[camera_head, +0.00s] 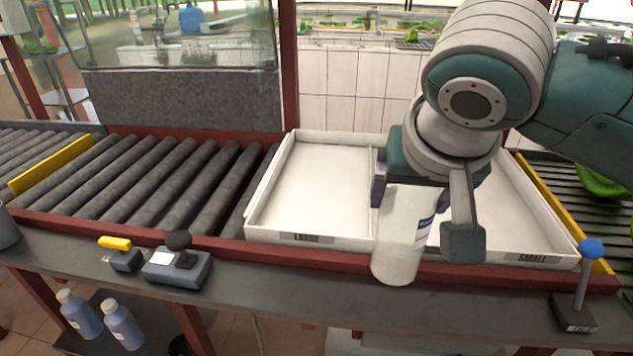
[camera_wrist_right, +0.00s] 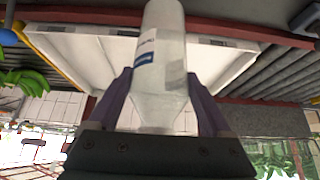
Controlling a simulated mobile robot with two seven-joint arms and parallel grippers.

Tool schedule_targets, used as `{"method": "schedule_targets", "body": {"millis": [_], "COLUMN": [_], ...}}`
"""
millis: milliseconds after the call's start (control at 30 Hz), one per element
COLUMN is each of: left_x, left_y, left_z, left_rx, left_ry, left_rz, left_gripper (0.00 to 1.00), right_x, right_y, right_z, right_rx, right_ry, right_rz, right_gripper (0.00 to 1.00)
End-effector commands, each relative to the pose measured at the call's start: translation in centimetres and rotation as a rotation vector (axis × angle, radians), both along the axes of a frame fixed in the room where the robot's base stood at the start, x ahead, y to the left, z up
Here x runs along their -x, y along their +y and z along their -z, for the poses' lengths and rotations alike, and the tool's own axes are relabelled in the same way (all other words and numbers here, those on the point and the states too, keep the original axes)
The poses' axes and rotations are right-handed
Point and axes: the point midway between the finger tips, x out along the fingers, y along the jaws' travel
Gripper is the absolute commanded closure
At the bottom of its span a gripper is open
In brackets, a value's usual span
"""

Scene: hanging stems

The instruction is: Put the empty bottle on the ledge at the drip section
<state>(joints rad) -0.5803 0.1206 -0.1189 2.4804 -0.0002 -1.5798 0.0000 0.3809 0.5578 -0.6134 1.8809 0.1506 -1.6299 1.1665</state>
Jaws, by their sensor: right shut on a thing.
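My right gripper (camera_head: 415,190) is shut on the empty bottle (camera_head: 402,240), a whitish translucent one with a blue-and-white label. The bottle hangs roughly upright, slightly tilted, in front of the white tray's near edge; I cannot tell whether its base touches the ledge. In the right wrist view the bottle (camera_wrist_right: 160,55) sits between the two purple fingers of the right gripper (camera_wrist_right: 160,85). The dark grey ledge (camera_head: 300,280) runs along the front of the conveyor. No readable sign marks the drip section; a dark slatted section (camera_head: 570,190) lies at the right. My left gripper is not in view.
A white divided tray (camera_head: 320,185) stands behind the bottle. On the ledge are a black-knobbed control box (camera_head: 178,268), a yellow-handled switch (camera_head: 122,258) and a blue-knobbed lever (camera_head: 580,300). Two bluish bottles (camera_head: 122,325) stand below left. Green fruit (camera_head: 600,180) lies at right.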

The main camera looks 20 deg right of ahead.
Motion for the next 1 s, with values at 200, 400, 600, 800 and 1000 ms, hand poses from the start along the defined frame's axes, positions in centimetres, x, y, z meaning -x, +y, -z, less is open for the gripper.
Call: {"method": "schedule_targets", "body": {"millis": [200, 400, 600, 800, 1000], "left_x": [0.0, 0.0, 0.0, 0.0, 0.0], "left_y": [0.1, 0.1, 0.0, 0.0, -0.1], "left_z": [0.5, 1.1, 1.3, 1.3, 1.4], "left_rx": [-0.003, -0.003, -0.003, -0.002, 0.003], "left_ry": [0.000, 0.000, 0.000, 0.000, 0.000], "left_rz": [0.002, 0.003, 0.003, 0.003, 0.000], "left_gripper": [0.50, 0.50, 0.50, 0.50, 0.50], "right_x": [0.0, 0.0, 0.0, 0.0, 0.0], "right_y": [0.0, 0.0, 0.0, 0.0, 0.0], "right_z": [3.1, 6.0, 7.5, 7.5, 7.8], "right_rx": [0.001, 0.000, -0.001, -0.001, -0.001], "right_ry": [-0.001, 0.002, -0.002, -0.002, -0.001], "right_rz": [0.000, 0.001, -0.001, -0.001, -0.001], "right_gripper": [0.74, 0.74, 0.74, 0.74, 0.11]}}
